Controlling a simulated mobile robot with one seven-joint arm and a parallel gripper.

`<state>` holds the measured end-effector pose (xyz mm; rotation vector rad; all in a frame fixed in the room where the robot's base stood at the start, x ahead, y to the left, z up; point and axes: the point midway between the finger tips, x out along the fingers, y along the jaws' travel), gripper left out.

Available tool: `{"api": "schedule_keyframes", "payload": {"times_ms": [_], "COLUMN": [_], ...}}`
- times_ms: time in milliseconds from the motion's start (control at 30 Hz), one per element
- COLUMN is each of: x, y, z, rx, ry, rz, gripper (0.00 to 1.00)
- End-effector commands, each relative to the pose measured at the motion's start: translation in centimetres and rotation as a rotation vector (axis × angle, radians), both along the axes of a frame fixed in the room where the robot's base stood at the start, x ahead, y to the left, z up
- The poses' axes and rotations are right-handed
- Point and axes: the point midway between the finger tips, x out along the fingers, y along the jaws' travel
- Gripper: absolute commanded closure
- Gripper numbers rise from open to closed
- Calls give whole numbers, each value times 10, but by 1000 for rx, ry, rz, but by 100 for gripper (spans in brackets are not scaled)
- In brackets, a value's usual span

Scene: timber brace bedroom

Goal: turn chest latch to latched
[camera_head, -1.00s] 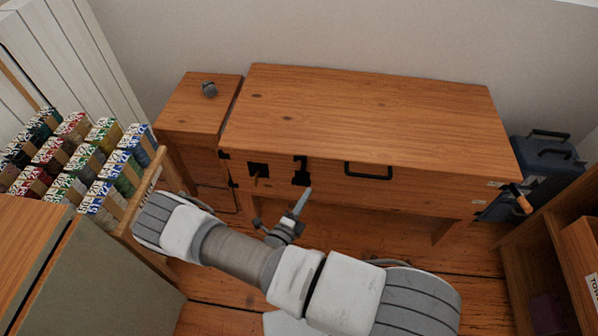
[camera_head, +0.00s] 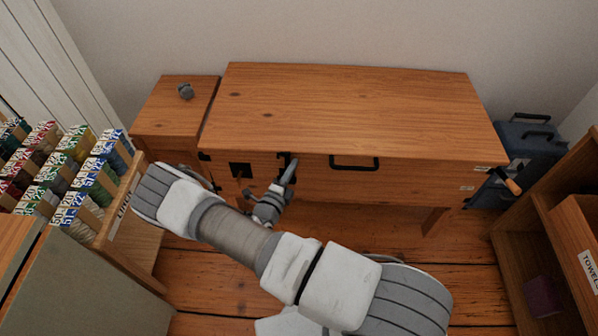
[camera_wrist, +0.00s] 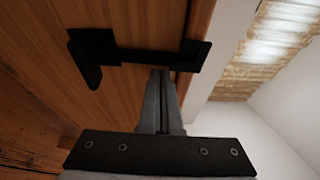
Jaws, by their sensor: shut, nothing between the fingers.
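The wooden chest (camera_head: 350,110) stands against the wall with its lid down. Its black latch (camera_head: 283,160) is on the front near the lid edge, partly hidden behind my gripper (camera_head: 291,164) in the head view. In the wrist view the latch (camera_wrist: 135,55) is a black bar between a bracket by the lid edge and a protruding piece lower on the front. My gripper (camera_wrist: 160,73) is shut and empty, its fingertips close beside the bar. I cannot tell whether they touch it.
A black handle (camera_head: 354,163) is on the chest front, right of the latch. A black square plate (camera_head: 241,170) is to its left. A thread rack (camera_head: 80,180) stands at left, a shelf unit (camera_head: 555,225) at right. Wooden floor (camera_head: 410,258) lies open before the chest.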

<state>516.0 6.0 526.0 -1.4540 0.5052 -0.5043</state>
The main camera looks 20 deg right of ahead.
Motion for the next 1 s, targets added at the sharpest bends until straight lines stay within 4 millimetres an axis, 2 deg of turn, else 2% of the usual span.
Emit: {"api": "schedule_keyframes", "payload": {"times_ms": [333, 500, 1000], "x": [0, 5, 3], "y": [2, 15, 14], "z": [0, 1, 2], "rx": [0, 2, 1], "ry": [0, -1, -1], "rz": [0, 2, 3], "gripper": [100, 100, 100]}}
